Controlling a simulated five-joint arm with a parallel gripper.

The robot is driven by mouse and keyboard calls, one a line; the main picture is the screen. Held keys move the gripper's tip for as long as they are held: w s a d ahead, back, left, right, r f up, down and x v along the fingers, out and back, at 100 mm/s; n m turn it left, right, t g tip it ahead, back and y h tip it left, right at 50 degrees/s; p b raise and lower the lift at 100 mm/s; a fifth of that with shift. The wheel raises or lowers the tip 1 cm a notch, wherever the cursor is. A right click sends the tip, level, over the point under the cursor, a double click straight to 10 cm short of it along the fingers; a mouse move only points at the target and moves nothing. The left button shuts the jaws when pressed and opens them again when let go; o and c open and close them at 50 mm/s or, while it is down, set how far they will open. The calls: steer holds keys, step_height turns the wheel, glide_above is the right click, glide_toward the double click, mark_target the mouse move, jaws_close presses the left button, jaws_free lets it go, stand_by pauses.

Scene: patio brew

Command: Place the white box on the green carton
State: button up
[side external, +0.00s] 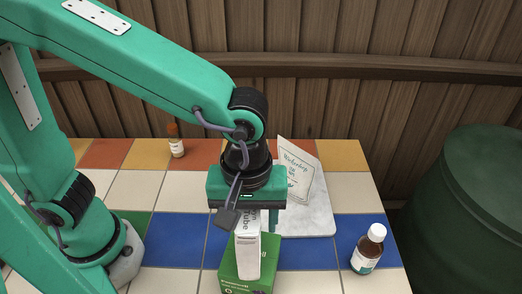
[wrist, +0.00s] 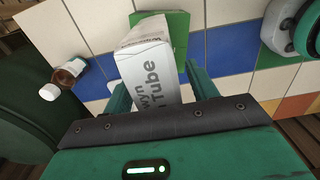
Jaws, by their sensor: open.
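The white box (side external: 247,258), printed with grey lettering, is over the green carton (side external: 271,262) and appears to rest on its top; the contact between them is hidden. In the wrist view, the white box (wrist: 148,68) lies between the two fingers, with the green carton (wrist: 178,28) showing behind it. My gripper (side external: 254,224) is open, pointing down around the upper part of the box. In the wrist view, my gripper (wrist: 160,92) has a finger on each side of the box, with a gap visible at the right finger.
A brown bottle with a white cap (side external: 368,250) stands at the right on blue tile. A pale slab (side external: 318,218) bears a printed white packet (side external: 297,168) behind the gripper. A small orange-capped bottle (side external: 176,146) stands at the back. A green barrel (side external: 465,210) is beyond the table's right edge.

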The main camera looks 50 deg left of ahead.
step_height(320, 180, up, 11)
steer(key=shift+r, duration=0.1)
stand_by(0.4)
stand_by(0.5)
steer(key=shift+w+a, duration=0.25)
steer(key=shift+a, duration=0.3)
steer(key=a+f+m+t, duration=0.2)
steer(key=a+m, duration=0.2)
steer(key=a, duration=0.8)
steer(key=a+f+m+t, duration=0.1)
steer(key=a+m+t, duration=0.2)
steer(key=a, duration=0.8)
steer(key=shift+a+f+m+t, duration=0.3)
steer(key=shift+a+f+m, duration=0.1)
steer(key=shift+m, duration=0.6)
